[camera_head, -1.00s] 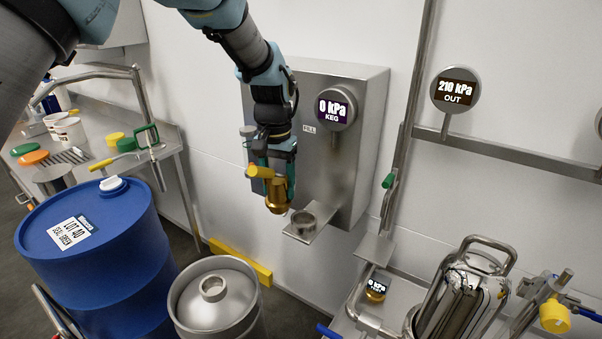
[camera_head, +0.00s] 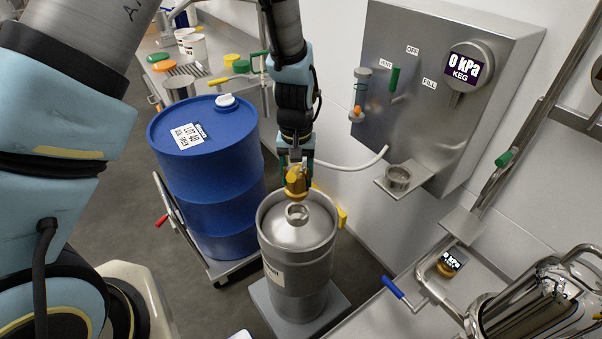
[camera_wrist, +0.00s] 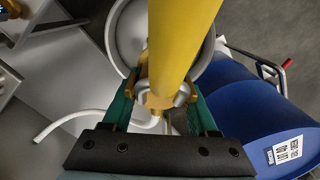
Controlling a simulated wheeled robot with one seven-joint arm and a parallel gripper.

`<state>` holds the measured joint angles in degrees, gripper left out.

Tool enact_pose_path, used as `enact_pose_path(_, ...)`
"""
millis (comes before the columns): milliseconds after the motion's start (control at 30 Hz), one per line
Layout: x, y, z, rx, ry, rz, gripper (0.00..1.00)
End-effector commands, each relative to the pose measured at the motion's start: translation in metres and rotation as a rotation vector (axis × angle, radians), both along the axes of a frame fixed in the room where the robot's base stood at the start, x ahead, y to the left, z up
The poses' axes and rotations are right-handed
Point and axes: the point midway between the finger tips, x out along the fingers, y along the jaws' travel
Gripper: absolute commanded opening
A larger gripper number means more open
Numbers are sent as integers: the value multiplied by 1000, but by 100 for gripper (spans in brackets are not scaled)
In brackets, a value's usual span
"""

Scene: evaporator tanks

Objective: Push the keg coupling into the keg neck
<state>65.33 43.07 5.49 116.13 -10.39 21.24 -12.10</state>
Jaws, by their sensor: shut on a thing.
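The keg coupling (camera_head: 296,181) is a brass-coloured fitting held by my gripper (camera_head: 295,167), which is shut on it. In the wrist view a yellow handle (camera_wrist: 180,50) on the coupling runs up between the green fingers of my gripper (camera_wrist: 160,100). The grey steel keg (camera_head: 299,255) stands upright below. Its keg neck (camera_head: 297,213) is a short ring at the middle of the keg top. The coupling hangs just above the neck and appears apart from it. In the wrist view the coupling and handle hide the neck.
A blue drum (camera_head: 208,180) on a trolley stands left of the keg. A wall panel (camera_head: 450,90) with a KEG gauge (camera_head: 467,67) and a cup holder (camera_head: 398,180) is to the right. A pale hose (camera_head: 352,164) comes from the panel. Steel vessels (camera_head: 540,300) are at lower right.

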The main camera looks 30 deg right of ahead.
Motion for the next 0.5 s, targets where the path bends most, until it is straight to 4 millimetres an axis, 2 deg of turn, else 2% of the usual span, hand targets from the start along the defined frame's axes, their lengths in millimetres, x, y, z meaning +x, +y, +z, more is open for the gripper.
enact_pose_path(200,0,0,3,0,0,-1,0)
enact_pose_path(500,0,0,-19,0,0,-1,0)
